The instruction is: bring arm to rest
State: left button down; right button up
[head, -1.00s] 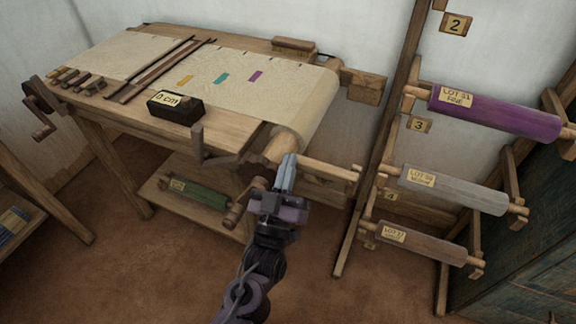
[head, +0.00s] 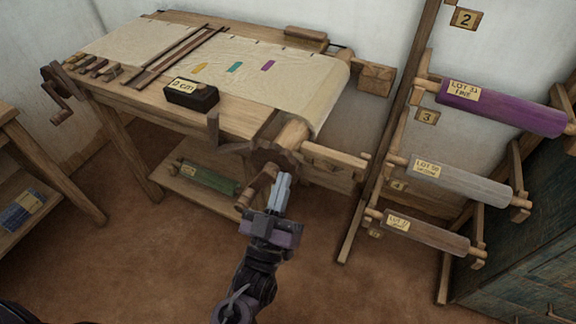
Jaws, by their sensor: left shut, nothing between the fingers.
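My left gripper (head: 282,181) is in the head view at lower centre, its pale fingers shut with nothing between them. It points up and away in front of the loom (head: 240,125). Its fingertips appear close to the wooden crank handle (head: 257,186) at the loom's front right; I cannot tell whether they touch. My left arm (head: 250,278) comes up from the bottom edge. My right gripper is not in view.
A rack on the right holds a purple roll (head: 500,107), a grey roll (head: 460,178) and a brownish roll (head: 428,234). A black block (head: 192,95) sits on the loom. A green roll (head: 208,178) lies on the low shelf. The floor (head: 130,260) at front left is clear.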

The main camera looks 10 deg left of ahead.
pick_arm(q)
jog(key=shift+s+f, duration=0.2)
jog(key=shift+s, duration=0.1)
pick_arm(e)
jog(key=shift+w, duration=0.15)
pick_arm(q)
jog(key=s+a+f+m+g+p, duration=0.25)
jog(key=f+g, duration=0.35)
jog(key=f, duration=1)
jog(key=s+a+f+m+g+p, duration=0.1)
jog(key=s+f+g+p, duration=0.3)
jog(key=f, duration=1.1)
jog(key=s+a+f+g+y+p, duration=0.1)
jog(key=s+a+f+g, duration=0.3)
jog(key=s+f, duration=0.2)
jog(key=s+a+f+g+y+p, duration=0.1)
jog(key=s+a+f+g, duration=0.3)
jog(key=s, duration=0.6)
jog(key=s+a+f+g+y+p, duration=0.1)
jog(key=s+a+f+g, duration=0.3)
jog(key=s+f, duration=0.4)
jog(key=shift+s+g, duration=0.3)
jog(key=shift+s, duration=0.25)
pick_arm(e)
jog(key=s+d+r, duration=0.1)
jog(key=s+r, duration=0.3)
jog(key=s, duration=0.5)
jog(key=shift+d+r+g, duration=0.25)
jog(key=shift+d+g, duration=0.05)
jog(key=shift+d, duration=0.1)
